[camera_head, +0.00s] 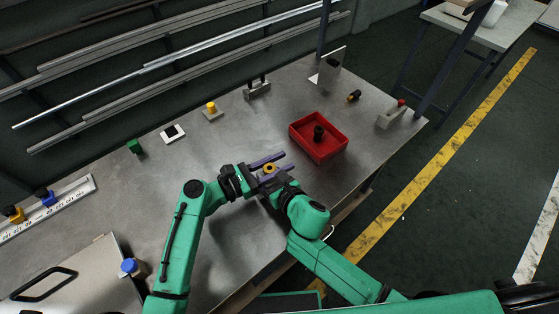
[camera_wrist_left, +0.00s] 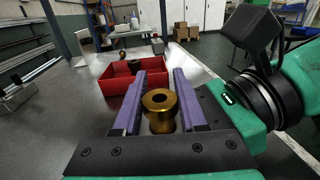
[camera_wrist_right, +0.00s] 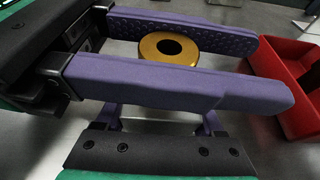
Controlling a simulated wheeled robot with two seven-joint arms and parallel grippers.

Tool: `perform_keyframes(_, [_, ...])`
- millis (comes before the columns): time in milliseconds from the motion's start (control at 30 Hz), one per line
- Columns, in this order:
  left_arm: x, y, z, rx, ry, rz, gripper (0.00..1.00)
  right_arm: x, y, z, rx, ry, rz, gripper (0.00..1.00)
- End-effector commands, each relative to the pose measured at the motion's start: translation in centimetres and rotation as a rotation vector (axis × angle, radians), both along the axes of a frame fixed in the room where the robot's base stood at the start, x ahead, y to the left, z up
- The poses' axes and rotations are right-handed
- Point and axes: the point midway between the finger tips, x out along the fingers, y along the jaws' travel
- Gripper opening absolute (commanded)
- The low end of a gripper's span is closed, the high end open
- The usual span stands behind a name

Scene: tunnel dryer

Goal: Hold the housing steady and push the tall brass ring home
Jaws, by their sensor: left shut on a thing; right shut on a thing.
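The tall brass ring (camera_head: 268,168) stands upright with its bore facing up, in front of the red bin. In the left wrist view the brass ring (camera_wrist_left: 160,99) shows a flanged top, a narrower neck and a wider lower part. My left gripper (camera_head: 276,160) is shut on it, one purple finger on each side. The right wrist view shows the ring's top (camera_wrist_right: 168,48) between these long fingers. My right gripper (camera_wrist_right: 162,122) comes in lower, its fingers passing under the left ones. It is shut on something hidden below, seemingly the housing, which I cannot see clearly.
The red bin (camera_head: 318,151) with a dark part (camera_head: 318,133) in it stands just beyond the grippers. Several small blocks and fixtures line the table's (camera_head: 225,145) back. Bare table lies left of the grippers.

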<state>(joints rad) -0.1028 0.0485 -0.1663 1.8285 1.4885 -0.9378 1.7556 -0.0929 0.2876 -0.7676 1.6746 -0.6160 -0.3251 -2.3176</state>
Motion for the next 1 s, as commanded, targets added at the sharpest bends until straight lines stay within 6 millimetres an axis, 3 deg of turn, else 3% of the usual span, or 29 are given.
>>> perform_keyframes(367, [0.0, 0.0, -1.0, 0.0, 0.0, 0.0, 0.0, -0.1, 0.0, -0.2, -0.002, 0.003, 0.0, 0.0])
perform_keyframes(400, [0.0, 0.0, -1.0, 0.0, 0.0, 0.0, 0.49, -0.1, 0.0, -0.2, -0.002, 0.003, 0.0, 0.0])
perform_keyframes(467, [0.0, 0.0, -0.9, 0.0, 0.0, 0.0, 0.71, -0.1, 0.0, -0.2, -0.002, 0.003, 0.0, 0.0])
perform_keyframes(500, [0.0, 0.0, -0.9, -0.001, 0.0, 0.0, 0.76, -0.1, 0.0, -0.2, -0.002, 0.003, 0.0, 0.0])
perform_keyframes(867, [-0.2, -0.1, -1.0, -0.002, 0.002, -0.006, 0.76, 0.0, 0.0, -0.2, -0.002, 0.004, -0.001, 0.0])
perform_keyframes(1000, [-0.8, 1.2, -1.1, 0.001, 0.003, -0.005, 0.76, 0.0, -0.1, -0.2, -0.002, 0.004, -0.001, 0.0])
